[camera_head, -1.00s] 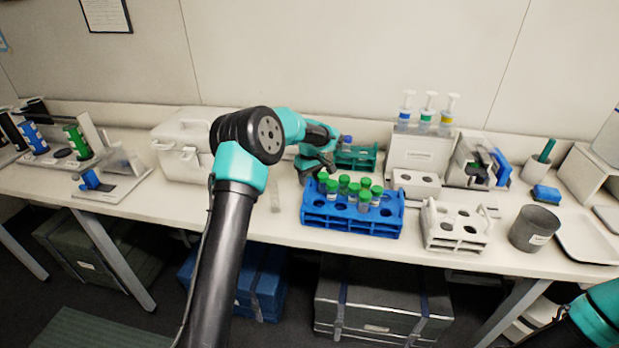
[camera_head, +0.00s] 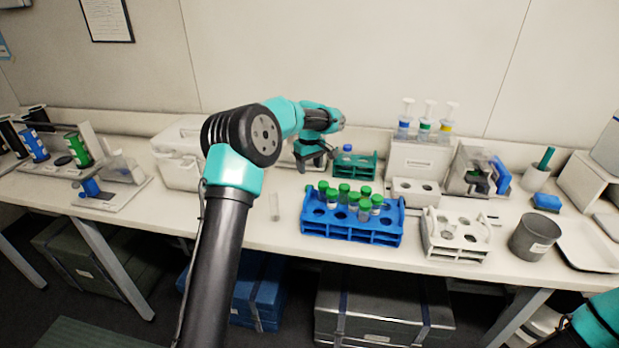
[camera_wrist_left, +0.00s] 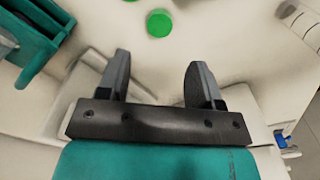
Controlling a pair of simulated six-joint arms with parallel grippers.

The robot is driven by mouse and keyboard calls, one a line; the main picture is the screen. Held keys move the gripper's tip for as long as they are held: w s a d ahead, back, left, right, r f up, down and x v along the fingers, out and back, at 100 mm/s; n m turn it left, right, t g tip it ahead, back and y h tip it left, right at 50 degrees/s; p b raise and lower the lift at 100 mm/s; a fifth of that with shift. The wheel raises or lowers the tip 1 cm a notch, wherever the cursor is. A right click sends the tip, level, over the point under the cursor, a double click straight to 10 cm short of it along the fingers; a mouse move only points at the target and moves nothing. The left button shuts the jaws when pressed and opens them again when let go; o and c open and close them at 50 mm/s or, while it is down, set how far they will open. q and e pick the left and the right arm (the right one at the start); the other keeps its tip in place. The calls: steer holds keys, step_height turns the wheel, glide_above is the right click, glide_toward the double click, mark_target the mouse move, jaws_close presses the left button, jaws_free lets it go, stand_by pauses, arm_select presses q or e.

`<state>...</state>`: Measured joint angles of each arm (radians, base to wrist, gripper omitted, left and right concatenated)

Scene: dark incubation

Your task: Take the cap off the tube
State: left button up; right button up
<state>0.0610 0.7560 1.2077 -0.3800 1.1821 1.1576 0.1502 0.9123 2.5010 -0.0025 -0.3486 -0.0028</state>
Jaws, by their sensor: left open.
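Several green-capped tubes stand in the blue rack (camera_head: 350,232) in the middle of the bench; one green cap (camera_head: 377,199) is at its right. A blue-capped tube (camera_head: 347,149) stands in the green rack (camera_head: 368,168) behind. My left gripper (camera_head: 316,168) is open and empty, pointing down beside the green rack's left end. In the left wrist view its jaws (camera_wrist_left: 157,65) are spread with nothing between them. A round green cap (camera_wrist_left: 159,23) shows beyond the fingertips, apart from them; I cannot tell which one it is. My right gripper is out of view.
A clear tube (camera_head: 275,207) is left of the blue rack. A white rack (camera_head: 456,236) and a grey cup (camera_head: 534,232) stand to the right. A white lidded box (camera_head: 180,165) is left of my gripper. The front bench strip left of the blue rack is mostly clear.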

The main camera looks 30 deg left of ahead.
arm_select(q)
steer(key=shift+r, duration=1.7)
